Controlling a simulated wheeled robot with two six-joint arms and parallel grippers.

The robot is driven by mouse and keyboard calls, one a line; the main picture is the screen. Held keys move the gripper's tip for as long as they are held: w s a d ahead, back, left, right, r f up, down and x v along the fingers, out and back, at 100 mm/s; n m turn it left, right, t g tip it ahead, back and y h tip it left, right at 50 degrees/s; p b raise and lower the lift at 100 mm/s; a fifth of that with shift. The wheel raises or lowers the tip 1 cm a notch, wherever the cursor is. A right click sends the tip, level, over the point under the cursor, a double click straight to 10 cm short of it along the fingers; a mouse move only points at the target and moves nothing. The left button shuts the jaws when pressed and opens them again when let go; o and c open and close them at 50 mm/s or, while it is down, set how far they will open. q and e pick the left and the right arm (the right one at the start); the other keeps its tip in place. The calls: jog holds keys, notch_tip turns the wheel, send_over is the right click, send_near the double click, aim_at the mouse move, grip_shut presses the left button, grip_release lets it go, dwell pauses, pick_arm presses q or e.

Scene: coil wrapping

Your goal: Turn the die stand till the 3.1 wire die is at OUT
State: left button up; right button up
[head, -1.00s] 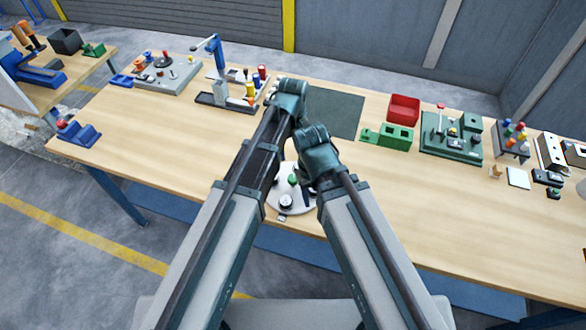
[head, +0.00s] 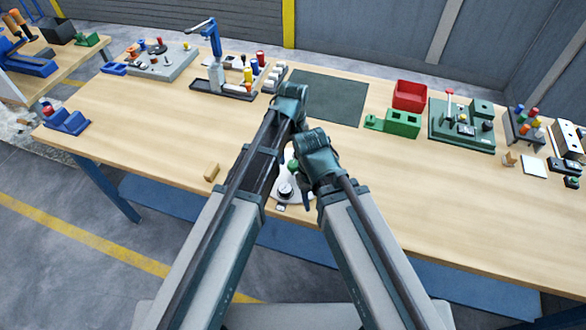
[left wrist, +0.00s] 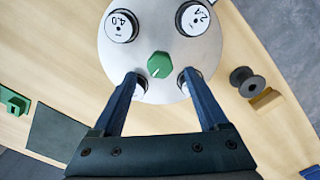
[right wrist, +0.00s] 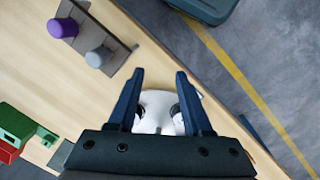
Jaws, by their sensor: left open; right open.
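The die stand is a pale round disc (left wrist: 120,60) near the table's front edge. In the head view it shows only partly between my arms (head: 292,197). A green knob (left wrist: 160,65) sits at its middle. Dies marked 4.0 (left wrist: 121,23) and 2.4 (left wrist: 199,19) show; two other dies are mostly hidden behind my left fingers, their numbers unreadable. My left gripper (left wrist: 158,82) is open above the disc, its fingertips beside and just short of the knob. My right gripper (right wrist: 159,73) is open and empty, with part of the disc visible between its fingers. I cannot make out an OUT mark.
A wooden block (head: 211,172) lies left of the stand, with a black spool (left wrist: 248,82) beside it in the left wrist view. A dark mat (head: 325,97), a green holder (head: 402,123) and a red bin (head: 410,95) stand farther back.

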aim_at(293, 163)
pick_arm(q)
jog(key=shift+f+b, duration=1.45)
jog(key=shift+f, duration=0.55)
pick_arm(e)
jog(key=shift+f, duration=2)
pick_arm(q)
grip_shut()
